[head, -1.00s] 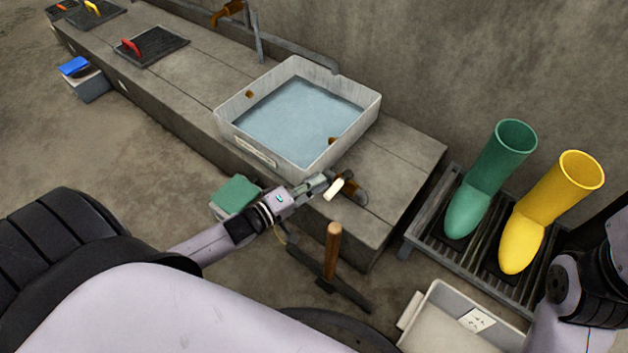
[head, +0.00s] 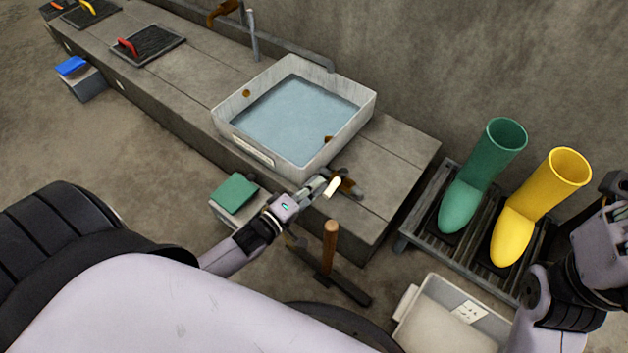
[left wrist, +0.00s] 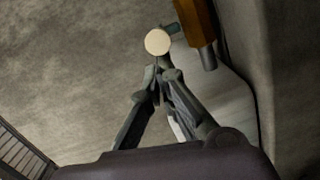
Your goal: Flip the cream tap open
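The cream tap handle (head: 332,187) is a short pale cylinder beside a brown tap body (head: 347,184), low at the front of the water-filled basin (head: 228,136). In the left wrist view the handle shows end-on as a cream disc (left wrist: 158,41), joined by a grey stem to the orange-brown body (left wrist: 196,22). My left gripper (head: 318,187) is at the handle; its fingertips (left wrist: 159,73) look closed together just short of the disc. I see nothing clearly held between them, and cannot tell whether they touch the handle.
A wooden-handled tool (head: 330,248) stands in front of the ledge, near my left gripper. A box with a green top (head: 235,191) is left of my wrist.

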